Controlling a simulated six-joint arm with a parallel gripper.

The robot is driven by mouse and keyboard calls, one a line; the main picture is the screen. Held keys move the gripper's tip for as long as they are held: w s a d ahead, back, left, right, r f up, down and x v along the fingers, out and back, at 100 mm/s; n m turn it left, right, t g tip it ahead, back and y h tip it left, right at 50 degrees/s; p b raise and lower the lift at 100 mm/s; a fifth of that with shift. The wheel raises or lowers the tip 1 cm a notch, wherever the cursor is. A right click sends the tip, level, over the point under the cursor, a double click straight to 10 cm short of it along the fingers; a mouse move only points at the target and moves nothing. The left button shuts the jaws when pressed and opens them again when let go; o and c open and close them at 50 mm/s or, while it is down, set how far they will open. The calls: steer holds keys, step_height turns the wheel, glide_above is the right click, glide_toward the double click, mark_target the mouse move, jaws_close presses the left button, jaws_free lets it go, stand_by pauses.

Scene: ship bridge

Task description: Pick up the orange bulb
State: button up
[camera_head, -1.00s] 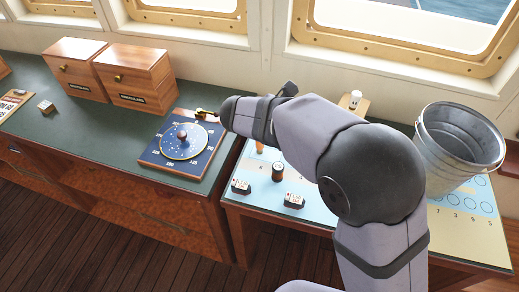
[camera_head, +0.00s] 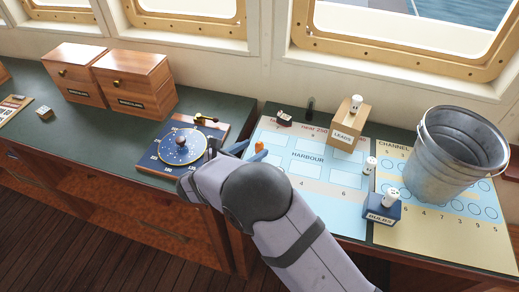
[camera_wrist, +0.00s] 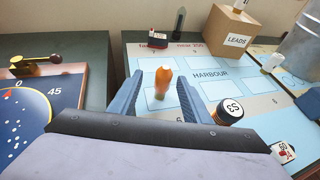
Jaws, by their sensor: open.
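The orange bulb (camera_wrist: 163,80) stands upright on the blue harbour chart (camera_wrist: 262,107). In the head view the bulb (camera_head: 260,146) shows just beyond the tips of my blue fingers, partly hidden. My gripper (camera_wrist: 159,84) is open, with one finger on each side of the bulb in the wrist view. I see a gap on both sides and no clear contact. I cannot tell how deep the bulb sits between the fingers. In the head view my gripper (camera_head: 249,151) points at the bulb from the left, near the chart's left edge.
A dark round piece (camera_wrist: 230,111) stands right of my right finger. A board with a blue dial (camera_head: 183,148) lies left. A LEADS box (camera_head: 347,136), a BULBS box (camera_head: 383,209) and a metal bucket (camera_head: 445,165) stand to the right. A small dark post (camera_wrist: 179,22) stands behind.

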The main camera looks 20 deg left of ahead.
steer(key=shift+w+d, duration=0.15)
steer(key=shift+w, duration=0.2)
steer(key=shift+w+d+f+p, duration=0.2)
steer(key=shift+w+f+p, duration=0.25)
steer(key=shift+w, duration=0.15)
steer(key=shift+w+d+p, duration=0.15)
steer(key=shift+w+p, duration=0.1)
steer(key=shift+p, duration=0.1)
steer(key=p+x, duration=0.2)
steer(key=x, duration=0.1)
steer(key=shift+d, duration=0.2)
steer(key=shift+w+d+f, duration=0.15)
steer(key=shift+w+f, duration=0.2)
steer(key=shift+w, duration=0.3)
jaws_close()
